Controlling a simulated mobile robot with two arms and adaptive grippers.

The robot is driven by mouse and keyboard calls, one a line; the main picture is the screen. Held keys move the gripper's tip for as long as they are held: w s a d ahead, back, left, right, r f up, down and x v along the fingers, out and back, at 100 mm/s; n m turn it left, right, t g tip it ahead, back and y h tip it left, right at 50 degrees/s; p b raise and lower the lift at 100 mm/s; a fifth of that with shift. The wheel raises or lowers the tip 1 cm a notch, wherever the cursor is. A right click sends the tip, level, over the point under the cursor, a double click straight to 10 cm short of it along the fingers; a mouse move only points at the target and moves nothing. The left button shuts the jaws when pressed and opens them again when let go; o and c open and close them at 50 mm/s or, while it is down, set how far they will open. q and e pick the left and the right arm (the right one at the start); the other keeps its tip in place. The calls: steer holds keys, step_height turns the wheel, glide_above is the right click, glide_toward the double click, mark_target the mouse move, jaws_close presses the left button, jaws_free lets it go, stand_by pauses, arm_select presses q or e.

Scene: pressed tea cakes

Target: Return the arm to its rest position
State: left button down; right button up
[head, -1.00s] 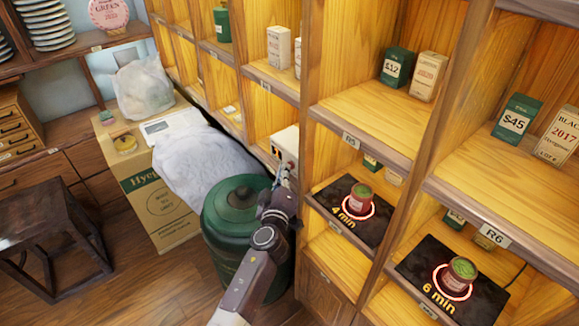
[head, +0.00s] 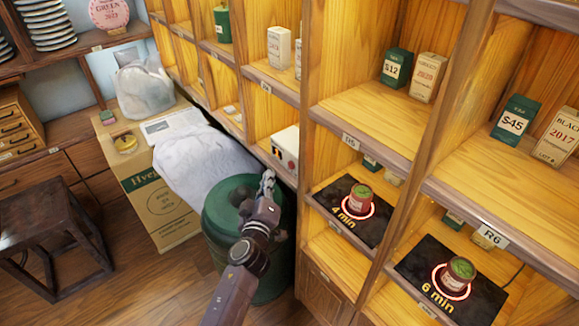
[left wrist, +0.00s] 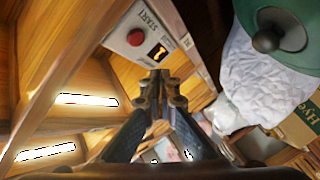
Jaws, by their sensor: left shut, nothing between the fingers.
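My left gripper (head: 267,182) is shut and empty, above the right side of the dark green canister (head: 221,197). In the left wrist view its fingers (left wrist: 160,82) meet, with nothing between them. The white control box (head: 286,147) stands in a shelf cubby just beyond the fingertips, apart from them in the head view. Its red button (left wrist: 136,37) and a small lit display show in the left wrist view. My right gripper is out of view.
One tin (head: 362,196) sits on the black "4 min" pad (head: 340,222) and another (head: 460,270) on the "6 min" pad (head: 421,267), each inside a glowing red ring. Wooden shelves (head: 357,142) fill the right. A stool (head: 43,223) stands left, with open floor between.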

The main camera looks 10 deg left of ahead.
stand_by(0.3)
arm_select(q)
steer(key=s+d+f+m+g+h, duration=0.1)
steer(key=s+f+m+g, duration=0.2)
steer(key=s+f, duration=0.65)
steer(key=s+f+m+g, duration=0.2)
steer(key=s+f, duration=0.2)
steer(key=f, duration=1)
steer(key=s+d+f+m+g+h, duration=0.1)
steer(key=s+f+m+g, duration=0.35)
steer(key=f, duration=0.75)
steer(key=s+a+f+m+g, duration=0.1)
steer(key=s+f, duration=0.4)
steer(key=s, duration=0.8)
steer(key=s+a+f+m+g, duration=0.2)
steer(key=s+f, duration=0.4)
steer(key=s, duration=0.7)
steer(key=s+a+f+m+g, duration=0.1)
steer(key=s+f, duration=0.4)
steer(key=s, duration=0.8)
steer(key=shift+s+a+f+g, duration=0.2)
steer(key=shift+a+f+g, duration=0.25)
steer(key=shift+g, duration=0.8)
